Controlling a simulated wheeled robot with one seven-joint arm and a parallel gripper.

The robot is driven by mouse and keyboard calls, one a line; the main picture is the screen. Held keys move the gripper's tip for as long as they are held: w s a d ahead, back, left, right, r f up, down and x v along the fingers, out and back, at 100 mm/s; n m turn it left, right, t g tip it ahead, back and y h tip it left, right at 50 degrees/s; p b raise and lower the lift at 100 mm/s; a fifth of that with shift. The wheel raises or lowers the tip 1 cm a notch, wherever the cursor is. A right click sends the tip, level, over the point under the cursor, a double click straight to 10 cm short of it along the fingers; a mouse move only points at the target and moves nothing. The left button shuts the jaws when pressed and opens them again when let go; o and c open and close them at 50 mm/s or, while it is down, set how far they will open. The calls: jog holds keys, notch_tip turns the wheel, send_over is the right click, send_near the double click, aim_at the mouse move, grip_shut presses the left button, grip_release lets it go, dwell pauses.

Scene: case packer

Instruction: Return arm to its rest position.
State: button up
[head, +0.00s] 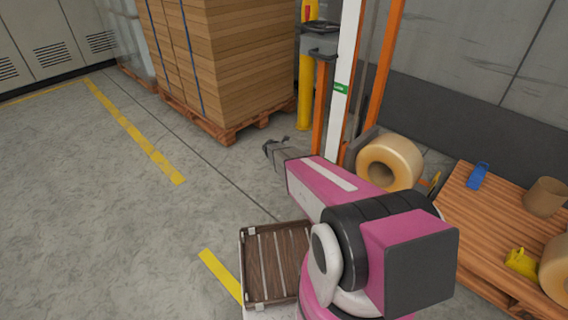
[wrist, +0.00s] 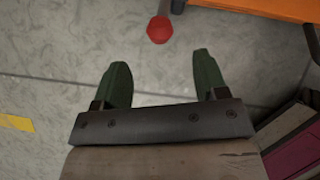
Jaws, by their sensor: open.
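My pink arm reaches away from me in the head view, over the floor beside a dark wooden crate. My gripper (head: 270,148) is small at the far end of the arm, in front of the pallet of cardboard. In the wrist view my gripper (wrist: 163,85) has its two green fingers spread apart with nothing between them. Bare grey floor (wrist: 155,65) lies beyond the fingertips. The fingers touch nothing that I can see.
The slatted crate (head: 243,270) stands low beside my arm. A pallet (head: 225,130) bears stacked cardboard. Tape rolls (head: 390,160) and a wooden table (head: 465,215) are at right. A red object (wrist: 159,29) lies on the floor. Open floor spreads left.

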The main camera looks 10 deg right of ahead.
jog(key=shift+s+a+r, duration=0.2)
jog(key=shift+r, duration=0.2)
jog(key=s+r+m+g+y, duration=0.1)
jog(key=s+r+m, duration=0.7)
jog(key=s, duration=0.3)
jog(key=s+r+m+g+y, duration=0.2)
jog(key=s+r+m, duration=0.6)
jog(key=s+m, duration=0.3)
jog(key=s+r+m+g+y, duration=0.1)
jog(key=s+r+m+g, duration=0.1)
jog(key=s+r+m, duration=0.6)
jog(key=s+d+m, duration=0.1)
jog(key=s, duration=0.4)
jog(key=shift+r+y, duration=0.25)
jog(key=shift+y, duration=0.05)
